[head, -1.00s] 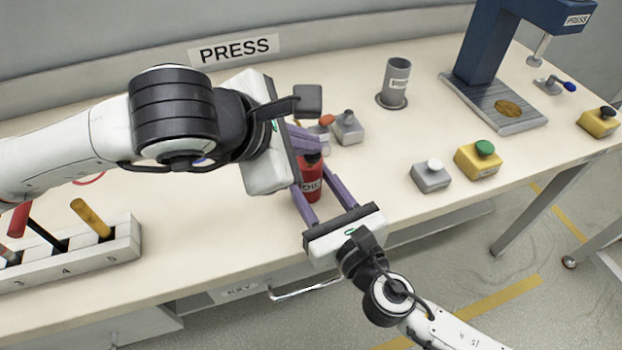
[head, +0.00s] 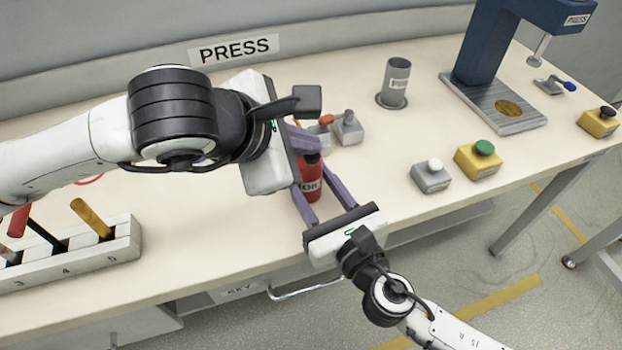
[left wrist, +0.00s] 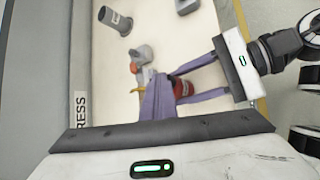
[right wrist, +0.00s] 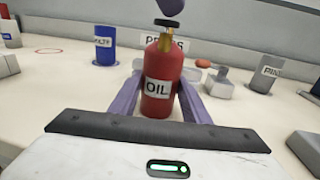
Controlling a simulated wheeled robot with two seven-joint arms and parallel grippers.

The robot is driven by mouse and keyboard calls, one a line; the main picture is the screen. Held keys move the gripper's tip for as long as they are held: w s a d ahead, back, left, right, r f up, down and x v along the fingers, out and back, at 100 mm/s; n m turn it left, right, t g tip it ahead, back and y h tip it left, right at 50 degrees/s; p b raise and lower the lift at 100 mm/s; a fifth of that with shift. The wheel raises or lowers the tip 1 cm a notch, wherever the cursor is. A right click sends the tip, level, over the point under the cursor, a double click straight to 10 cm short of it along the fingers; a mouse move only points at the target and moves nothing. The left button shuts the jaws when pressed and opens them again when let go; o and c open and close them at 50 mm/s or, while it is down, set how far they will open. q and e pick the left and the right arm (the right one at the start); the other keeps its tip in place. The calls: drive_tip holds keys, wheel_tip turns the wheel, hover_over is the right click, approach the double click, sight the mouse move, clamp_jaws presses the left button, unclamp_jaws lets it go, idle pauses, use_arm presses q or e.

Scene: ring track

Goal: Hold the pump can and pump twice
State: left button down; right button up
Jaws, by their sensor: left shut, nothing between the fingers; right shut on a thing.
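The pump can is a red can labelled OIL (right wrist: 160,85), upright, with a brass neck (right wrist: 165,42) and a black top (right wrist: 167,22). In the head view the can (head: 311,184) stands near the table's front, partly hidden by my grippers. My right gripper (head: 318,187) is shut on the can's body, one purple finger on each side. My left gripper (head: 308,141) is shut and empty over the can. In the right wrist view its purple fingertip (right wrist: 171,6) is just above the black top; I cannot tell whether they touch.
A grey lever box (head: 347,130) and a grey cylinder (head: 395,83) stand behind the can. A grey button box (head: 431,178), a yellow green-button box (head: 478,160) and a blue press (head: 488,45) are to the right. A tool rack (head: 75,255) is at left.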

sight(306, 160)
use_arm(q)
drive_tip(key=shift+r, duration=3)
